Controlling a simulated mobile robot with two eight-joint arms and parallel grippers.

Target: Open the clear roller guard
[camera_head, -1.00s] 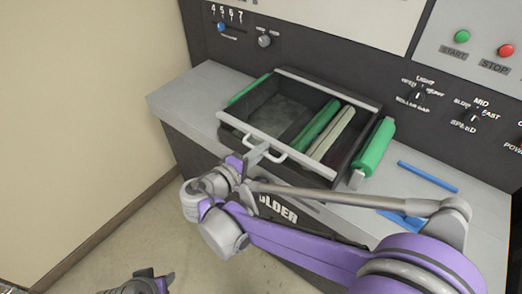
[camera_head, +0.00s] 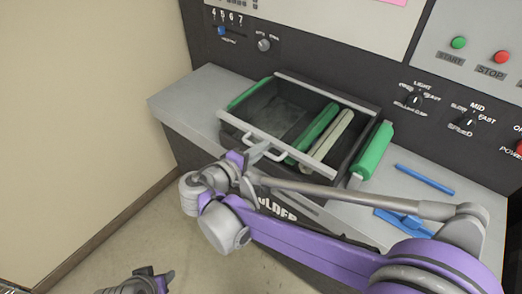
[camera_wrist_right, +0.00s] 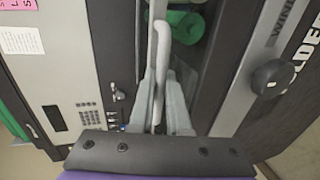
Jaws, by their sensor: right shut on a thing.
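The clear roller guard (camera_head: 233,122) lies over the dark roller box; its see-through panel is hard to make out. Its pale handle (camera_head: 276,154) is at the front edge. My right gripper (camera_head: 257,152) is at the left part of this handle. In the right wrist view, the right gripper (camera_wrist_right: 160,105) has the handle bar (camera_wrist_right: 162,50) between its two fingers and is shut on it. Green rollers (camera_head: 317,127) and a pale roller (camera_head: 334,134) show inside the box. My left gripper (camera_head: 155,279) is low at the bottom edge, away from the machine; its jaw opening is unclear.
A green roller end (camera_head: 372,150) stands right of the box. Blue tools (camera_head: 425,179) lie on the grey ledge (camera_head: 185,103). The control panel (camera_head: 440,110) with knobs and buttons rises behind. A beige wall (camera_head: 80,100) is at the left, with bare floor in front.

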